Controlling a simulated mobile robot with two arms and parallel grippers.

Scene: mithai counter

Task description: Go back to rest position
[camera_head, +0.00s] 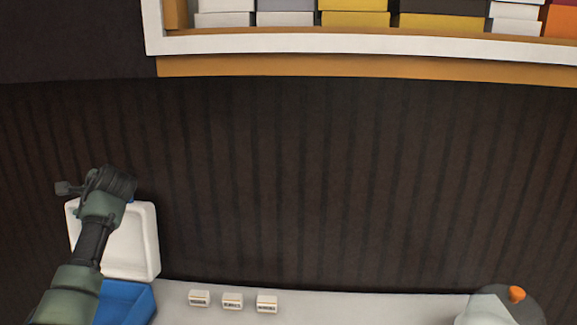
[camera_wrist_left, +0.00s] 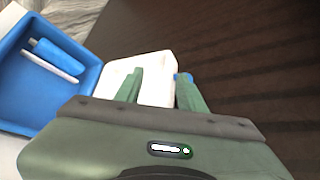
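My left gripper (camera_head: 68,188) is high at the left, near the top left corner of an upright white lid (camera_head: 145,240). In the left wrist view, its two green fingers (camera_wrist_left: 160,92) are spread apart, with the white lid (camera_wrist_left: 153,68) visible behind and between them. I see nothing clasped between them. The lid stands raised behind a blue box (camera_head: 128,300), partly covered by my left arm. The blue box also shows in the left wrist view (camera_wrist_left: 28,105), holding a blue cylinder (camera_wrist_left: 55,57) and a thin white stick (camera_wrist_left: 50,68). My right gripper is not in view.
Three small white labelled blocks (camera_head: 232,300) stand in a row on the pale counter (camera_head: 370,305). A grey rounded thing with an orange knob (camera_head: 516,294) is at the lower right. A shelf of boxes (camera_head: 350,45) runs along the top.

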